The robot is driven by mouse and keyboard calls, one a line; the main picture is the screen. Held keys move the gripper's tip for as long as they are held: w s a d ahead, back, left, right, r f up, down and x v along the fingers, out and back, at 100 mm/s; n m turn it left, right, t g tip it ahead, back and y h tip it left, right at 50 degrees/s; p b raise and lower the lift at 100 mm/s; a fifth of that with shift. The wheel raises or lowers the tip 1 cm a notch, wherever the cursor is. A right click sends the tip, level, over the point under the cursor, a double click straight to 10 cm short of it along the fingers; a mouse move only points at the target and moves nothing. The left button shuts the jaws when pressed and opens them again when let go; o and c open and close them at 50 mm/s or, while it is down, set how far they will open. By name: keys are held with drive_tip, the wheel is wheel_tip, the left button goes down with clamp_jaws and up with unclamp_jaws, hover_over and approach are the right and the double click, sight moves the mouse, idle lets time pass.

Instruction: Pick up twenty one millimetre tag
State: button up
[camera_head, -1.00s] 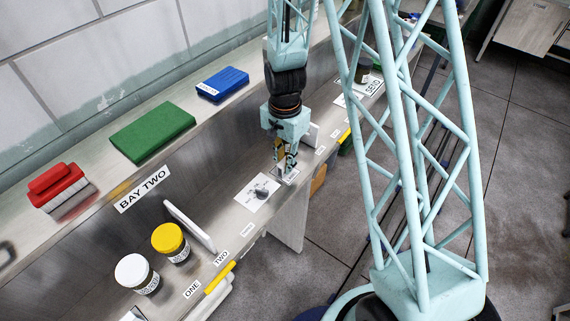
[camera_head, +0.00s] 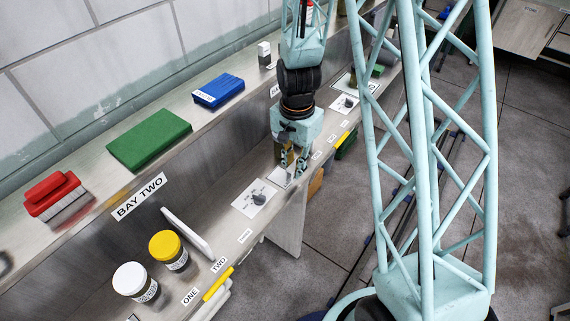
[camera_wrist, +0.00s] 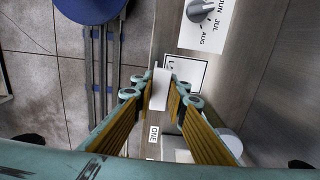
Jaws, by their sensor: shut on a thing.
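My gripper (camera_head: 289,168) is low over the narrow shelf, just right of a card with a dark dial. In the wrist view my gripper (camera_wrist: 160,93) is shut on a small plain white tag (camera_wrist: 158,88), held upright between the fingertips. No writing is readable on the tag in the wrist view, so its size cannot be told. Behind it lies a white card with a black border (camera_wrist: 190,72), partly covered by the tag and fingers. In the head view the fingers hide most of the held tag.
The dial card (camera_head: 254,198) lies close by on the shelf (camera_head: 226,226). A white jar (camera_head: 131,280), a yellow-lidded jar (camera_head: 168,248) and an upright white panel (camera_head: 187,231) stand further left. Green (camera_head: 150,138) and blue (camera_head: 219,91) cases and a red-handled block (camera_head: 55,196) rest on the upper ledge.

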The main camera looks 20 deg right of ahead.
drive_tip(key=s+d+r, duration=0.1)
drive_tip(key=s+d, duration=0.5)
drive_tip(key=s, duration=0.2)
drive_tip(key=shift+s+d, duration=0.35)
drive_tip(key=shift+s, duration=0.05)
idle(0.6)
